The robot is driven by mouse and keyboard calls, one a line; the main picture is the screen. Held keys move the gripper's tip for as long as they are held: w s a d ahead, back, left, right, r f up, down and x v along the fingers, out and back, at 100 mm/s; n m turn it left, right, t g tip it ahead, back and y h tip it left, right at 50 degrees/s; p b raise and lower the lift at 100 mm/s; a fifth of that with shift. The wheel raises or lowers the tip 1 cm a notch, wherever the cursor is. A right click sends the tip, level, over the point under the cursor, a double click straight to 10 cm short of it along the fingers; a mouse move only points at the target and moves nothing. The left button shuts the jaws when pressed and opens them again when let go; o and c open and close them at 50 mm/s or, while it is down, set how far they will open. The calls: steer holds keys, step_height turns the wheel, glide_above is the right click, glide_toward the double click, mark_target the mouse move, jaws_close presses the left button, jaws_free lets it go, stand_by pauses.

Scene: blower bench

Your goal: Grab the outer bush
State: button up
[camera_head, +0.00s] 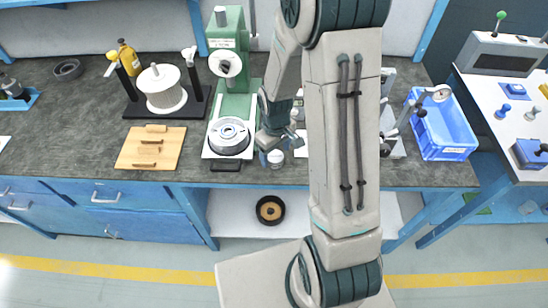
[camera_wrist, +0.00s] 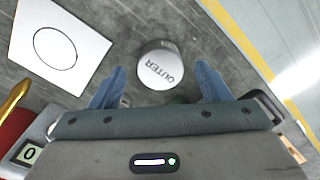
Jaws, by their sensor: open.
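The outer bush (camera_wrist: 160,66) is a short grey cylinder with "OUTER" printed on its light top. It stands upright on the dark bench top. In the wrist view it lies just beyond my gripper (camera_wrist: 158,88), roughly centred between the two spread blue fingers. The fingers are open with nothing between them, and I see no contact with the bush. In the head view the bush (camera_head: 276,159) shows as a small pale cylinder near the bench's front edge, right beside my gripper (camera_head: 272,150), whose fingertips are partly hidden there.
A white card with a black circle (camera_wrist: 88,28) lies left of the bush. A green press (camera_head: 229,90) stands left of my gripper. A wooden board (camera_head: 150,148) and a spool stand (camera_head: 163,90) are further left. A blue bin (camera_head: 446,152) is at the right.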

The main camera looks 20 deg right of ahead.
steer(key=shift+f, duration=1)
steer(key=c, duration=1.2)
steer(key=shift+r, duration=0.25)
